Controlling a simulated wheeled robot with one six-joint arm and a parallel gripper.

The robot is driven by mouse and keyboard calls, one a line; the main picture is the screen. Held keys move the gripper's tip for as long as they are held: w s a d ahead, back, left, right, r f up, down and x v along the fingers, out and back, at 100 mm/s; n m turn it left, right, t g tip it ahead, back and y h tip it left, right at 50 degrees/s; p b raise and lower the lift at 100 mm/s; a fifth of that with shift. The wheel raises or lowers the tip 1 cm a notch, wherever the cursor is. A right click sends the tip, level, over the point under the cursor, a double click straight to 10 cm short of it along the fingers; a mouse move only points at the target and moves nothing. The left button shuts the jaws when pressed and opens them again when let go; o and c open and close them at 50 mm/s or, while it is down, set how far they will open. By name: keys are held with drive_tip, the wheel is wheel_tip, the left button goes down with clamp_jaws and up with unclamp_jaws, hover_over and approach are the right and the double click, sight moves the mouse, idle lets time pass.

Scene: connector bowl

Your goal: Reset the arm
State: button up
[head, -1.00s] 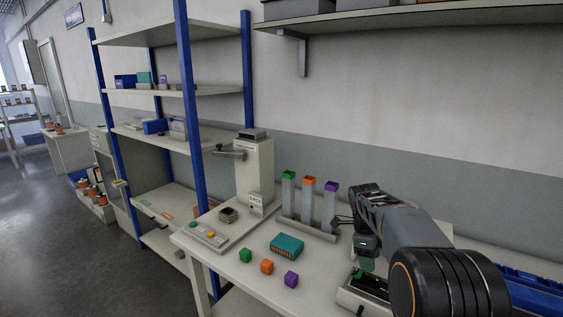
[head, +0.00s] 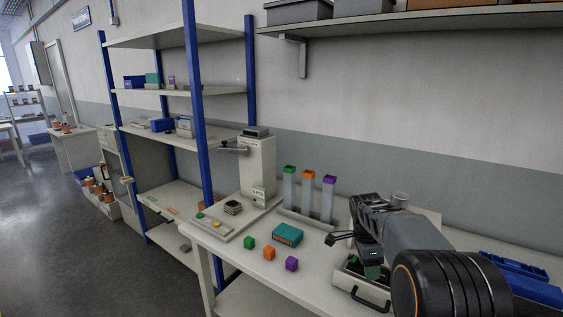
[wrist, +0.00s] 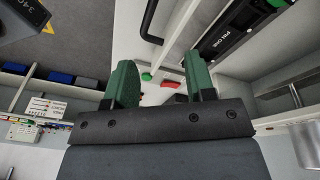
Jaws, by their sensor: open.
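My gripper (wrist: 160,76) shows in the wrist view with two green fingers spread apart and nothing held between them. In the head view my arm reaches in from the lower right. The green finger part of my gripper (head: 372,271) is over or in front of a pale bin with a black handle (head: 368,297) at the table's front. I cannot tell whether they touch.
Behind stand three capped tubes (head: 308,200) and a press-like machine (head: 257,170). A blue tray (head: 520,275) is at right.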

drive_tip(key=s+a+r+n+t+y, duration=0.1)
drive_tip(key=s+a+n+t, duration=0.1)
drive_tip(key=s+n, duration=0.7)
drive_tip(key=s+a+n+t, duration=0.3)
drive_tip(key=s+a+n, duration=0.2)
drive_tip(key=s+n, duration=0.4)
drive_tip(key=shift+s+a+r+n+y, duration=0.3)
drive_tip(key=shift+s+r+y, duration=0.1)
drive_tip(key=shift+s, duration=1.2)
